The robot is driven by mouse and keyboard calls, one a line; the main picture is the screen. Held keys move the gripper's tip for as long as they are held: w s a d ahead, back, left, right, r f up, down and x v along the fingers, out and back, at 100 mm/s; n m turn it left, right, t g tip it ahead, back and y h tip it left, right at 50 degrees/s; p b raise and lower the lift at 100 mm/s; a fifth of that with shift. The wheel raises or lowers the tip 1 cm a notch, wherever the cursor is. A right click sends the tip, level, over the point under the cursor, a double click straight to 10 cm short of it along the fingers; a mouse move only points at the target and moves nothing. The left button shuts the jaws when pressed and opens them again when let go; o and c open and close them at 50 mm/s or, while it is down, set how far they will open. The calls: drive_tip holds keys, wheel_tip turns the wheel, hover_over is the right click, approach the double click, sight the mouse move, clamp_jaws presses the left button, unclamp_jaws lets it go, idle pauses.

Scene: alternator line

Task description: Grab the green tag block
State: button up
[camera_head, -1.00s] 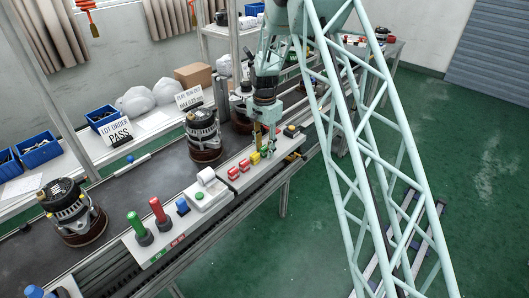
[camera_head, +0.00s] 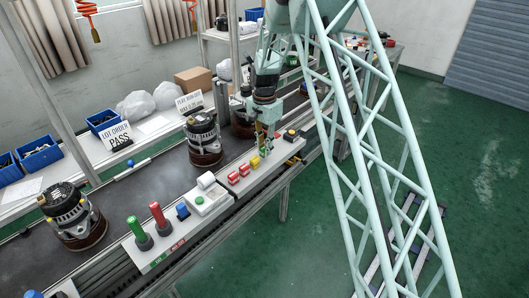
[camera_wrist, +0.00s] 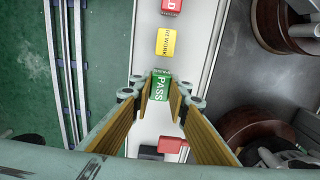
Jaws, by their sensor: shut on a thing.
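The green tag block (camera_wrist: 159,86), marked PASS, sits between the two fingers of my gripper (camera_wrist: 160,90) in the wrist view. My gripper is shut on it. In the head view my gripper (camera_head: 267,145) is over the far end of the light console strip, just beyond the yellow tag block (camera_head: 255,162). The fingers mostly hide the green block there. I cannot tell whether it is clear of the surface.
The yellow REWORK block (camera_wrist: 166,42) and red blocks (camera_head: 238,174) lie in line on the console (camera_head: 213,211). Alternators (camera_head: 203,138) stand on the belt alongside. A green stamp (camera_head: 139,231) and a red stamp (camera_head: 158,216) stand nearer.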

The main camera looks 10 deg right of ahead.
wheel_tip(320, 180, up, 8)
drive_tip(key=shift+f+p, duration=0.2)
drive_tip(key=shift+p, duration=0.25)
drive_tip(key=shift+s, duration=0.1)
idle(0.5)
